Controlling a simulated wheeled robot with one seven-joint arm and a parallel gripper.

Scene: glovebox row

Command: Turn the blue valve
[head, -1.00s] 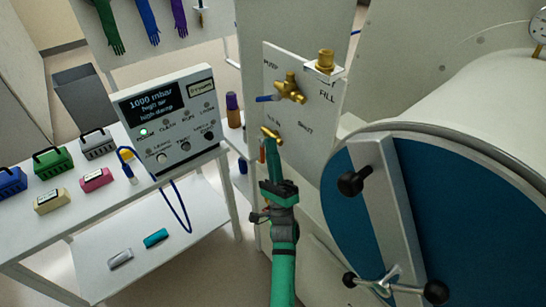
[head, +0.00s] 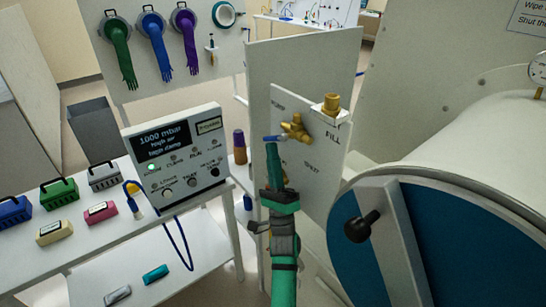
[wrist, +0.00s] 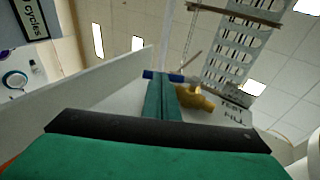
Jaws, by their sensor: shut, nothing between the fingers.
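The blue valve has a brass body (head: 298,128) and a short blue lever (head: 270,139) that points left on the white panel (head: 318,155). My gripper (head: 271,149) is shut and empty, with green fingers pointing up and their tips just below the lever. In the wrist view the fingertips (wrist: 163,80) overlap the blue lever (wrist: 148,74), which shows on both sides of them. The brass body (wrist: 194,97) is just right of the fingers. I cannot tell whether the tips touch the lever. My gripper hides the panel's lower part.
A brass fitting (head: 331,104) juts out at the panel's upper right. The big round blue door (head: 440,235) with a black knob (head: 361,226) stands close on the right. A control box (head: 175,155) sits on the white table (head: 100,245) at left.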

